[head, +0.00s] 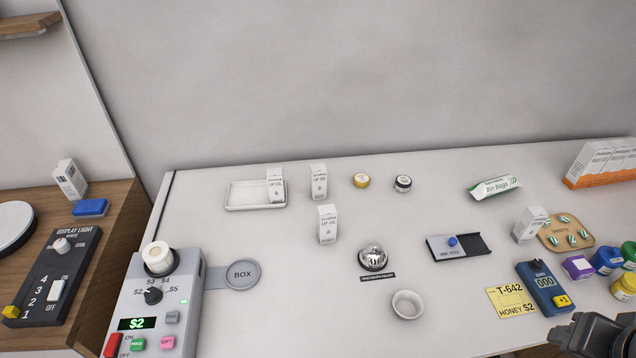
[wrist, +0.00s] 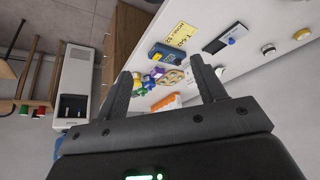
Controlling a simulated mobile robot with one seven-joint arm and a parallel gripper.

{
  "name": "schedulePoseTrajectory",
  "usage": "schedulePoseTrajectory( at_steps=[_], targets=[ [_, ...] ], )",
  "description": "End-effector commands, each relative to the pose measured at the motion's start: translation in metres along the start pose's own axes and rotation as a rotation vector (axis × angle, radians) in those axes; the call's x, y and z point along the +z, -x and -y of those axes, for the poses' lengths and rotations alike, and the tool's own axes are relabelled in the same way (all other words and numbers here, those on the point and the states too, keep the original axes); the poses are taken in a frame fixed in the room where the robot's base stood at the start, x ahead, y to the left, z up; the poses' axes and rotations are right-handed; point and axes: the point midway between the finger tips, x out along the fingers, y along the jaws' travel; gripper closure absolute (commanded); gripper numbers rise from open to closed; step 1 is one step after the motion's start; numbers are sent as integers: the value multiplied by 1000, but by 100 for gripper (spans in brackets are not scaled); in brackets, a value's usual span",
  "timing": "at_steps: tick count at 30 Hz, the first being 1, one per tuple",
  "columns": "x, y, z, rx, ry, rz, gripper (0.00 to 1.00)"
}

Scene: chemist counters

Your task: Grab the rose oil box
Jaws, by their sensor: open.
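Several small white lip oil boxes stand on the white counter (head: 290,310) in the head view. One is in the white tray (head: 240,197), at the tray's right end (head: 275,187). A second box (head: 318,183) stands right of the tray, and a third box (head: 327,226) stands nearer. Another white box (head: 530,226) is at the right, tilted in view, its label hard to read. The flavour print is too small to tell which is rose. My gripper (wrist: 160,64) is open and empty, fingers apart. Part of it shows at the head view's lower right corner.
A silver bell (head: 373,257), a white cup (head: 407,304) and a dark sliding tray (head: 459,246) stand mid-counter. A blue counter device (head: 542,288), pill board (head: 566,233) and coloured bottles (head: 608,258) crowd the right. A control box (head: 152,300) is at left.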

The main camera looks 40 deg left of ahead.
Motion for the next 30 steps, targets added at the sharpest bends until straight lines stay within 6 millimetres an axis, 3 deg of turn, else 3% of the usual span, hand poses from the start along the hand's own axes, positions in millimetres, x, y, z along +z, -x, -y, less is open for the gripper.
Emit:
schedulePoseTrajectory(
  at_steps=[7,14,23,30],
  targets=[
    [-18,1,8,-13,28,5,36],
    [-73,-1,42,-53,119,18,36],
    [-141,-14,107,-109,247,31,36],
    [-184,-33,175,-155,347,43,36]
  ],
)
